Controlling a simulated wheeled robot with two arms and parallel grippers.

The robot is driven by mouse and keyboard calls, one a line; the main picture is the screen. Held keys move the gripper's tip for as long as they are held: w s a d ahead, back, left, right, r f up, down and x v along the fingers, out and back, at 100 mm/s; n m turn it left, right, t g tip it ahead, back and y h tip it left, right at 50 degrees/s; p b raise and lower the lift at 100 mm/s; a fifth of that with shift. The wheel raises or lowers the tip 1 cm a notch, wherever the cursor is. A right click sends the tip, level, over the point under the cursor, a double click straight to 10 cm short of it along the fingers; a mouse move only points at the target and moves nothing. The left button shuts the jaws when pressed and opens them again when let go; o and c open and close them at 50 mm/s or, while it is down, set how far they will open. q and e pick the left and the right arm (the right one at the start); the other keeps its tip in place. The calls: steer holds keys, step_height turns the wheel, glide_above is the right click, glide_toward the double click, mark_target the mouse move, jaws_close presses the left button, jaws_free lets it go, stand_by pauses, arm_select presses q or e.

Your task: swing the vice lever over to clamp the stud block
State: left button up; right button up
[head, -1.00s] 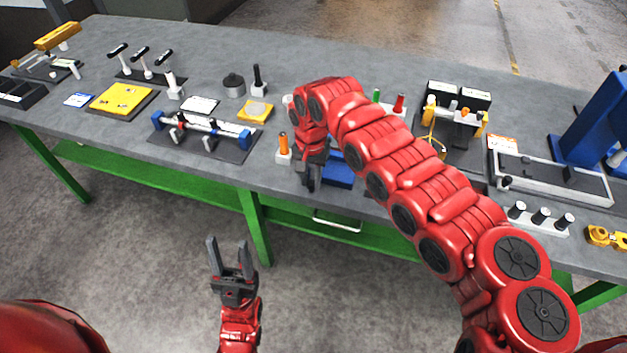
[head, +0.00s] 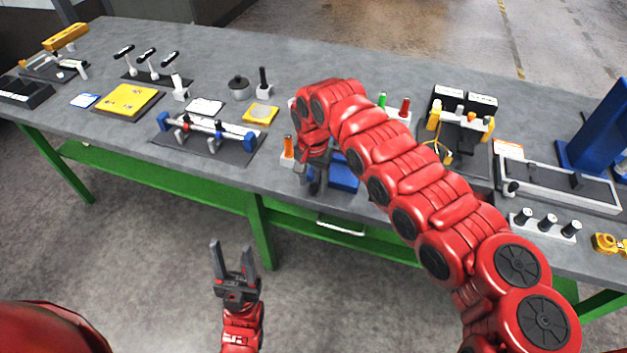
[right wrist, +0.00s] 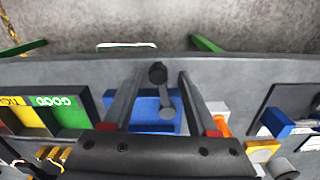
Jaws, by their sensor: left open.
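The blue vice (head: 344,176) sits near the table's front edge, partly hidden by my right arm in the head view. In the right wrist view its blue body (right wrist: 114,101) and the grey lever (right wrist: 165,97) with a round black knob show. My right gripper (right wrist: 161,74) is open, with one finger on each side of the lever. Whether either finger touches the lever I cannot tell. My right gripper (head: 314,182) appears small and partly hidden in the head view. I cannot pick out the stud block. My left gripper (head: 232,247) is open and empty, in front of the table.
An orange-handled item (head: 289,147) stands just left of the vice. A blue-ended rod fixture (head: 208,128) lies further left. In the right wrist view a coloured tray marked GOOD (right wrist: 62,101) is beside the vice. The floor before the table is clear.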

steer(key=shift+r+b, duration=0.3)
steer(key=shift+r, duration=0.15)
step_height(320, 180, up, 16)
steer(key=shift+r+b, duration=0.25)
steer(key=shift+b, duration=0.05)
steer(key=shift+s+f, duration=0.1)
